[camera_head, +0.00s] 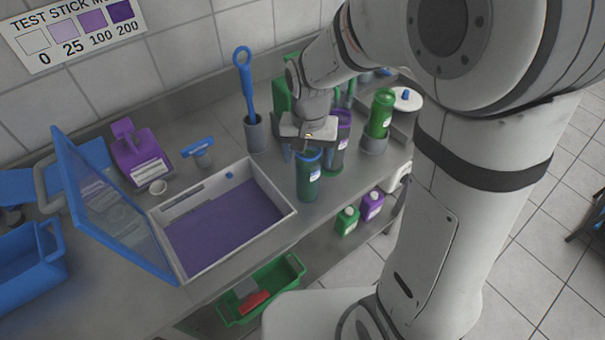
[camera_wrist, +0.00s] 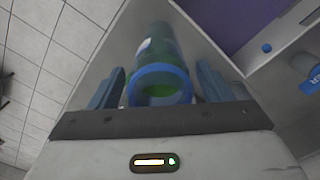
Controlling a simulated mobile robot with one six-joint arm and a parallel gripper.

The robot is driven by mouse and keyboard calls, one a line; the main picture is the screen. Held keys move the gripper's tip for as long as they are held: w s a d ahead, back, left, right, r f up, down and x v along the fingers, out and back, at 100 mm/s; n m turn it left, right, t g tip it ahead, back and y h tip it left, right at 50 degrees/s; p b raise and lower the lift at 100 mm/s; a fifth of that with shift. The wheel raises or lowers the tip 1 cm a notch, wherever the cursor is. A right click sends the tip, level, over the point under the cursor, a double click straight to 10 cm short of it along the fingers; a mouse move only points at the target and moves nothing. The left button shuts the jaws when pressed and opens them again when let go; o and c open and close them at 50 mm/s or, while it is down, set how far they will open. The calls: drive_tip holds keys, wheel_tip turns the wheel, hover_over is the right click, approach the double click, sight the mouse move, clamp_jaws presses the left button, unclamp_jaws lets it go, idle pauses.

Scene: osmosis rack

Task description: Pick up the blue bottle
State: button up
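The blue bottle (camera_head: 308,178) has a translucent blue-green body, a blue ring at the top and a white label. It stands upright on the steel counter, right of the white tray. My gripper (camera_head: 308,148) is at the bottle's top, coming from behind it. In the wrist view the bottle (camera_wrist: 161,76) lies between the two blue-grey fingers of my gripper (camera_wrist: 161,80), with a gap visible on each side. The fingers are open. The head view partly hides the fingertips.
A purple bottle (camera_head: 339,142) stands close behind on the right, and a green bottle (camera_head: 381,112) beyond it. A grey holder with a blue brush (camera_head: 247,88) stands behind left. The white tray (camera_head: 283,203) with a purple bottom is left. The counter's front edge is near.

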drive_tip(key=c, duration=1.2)
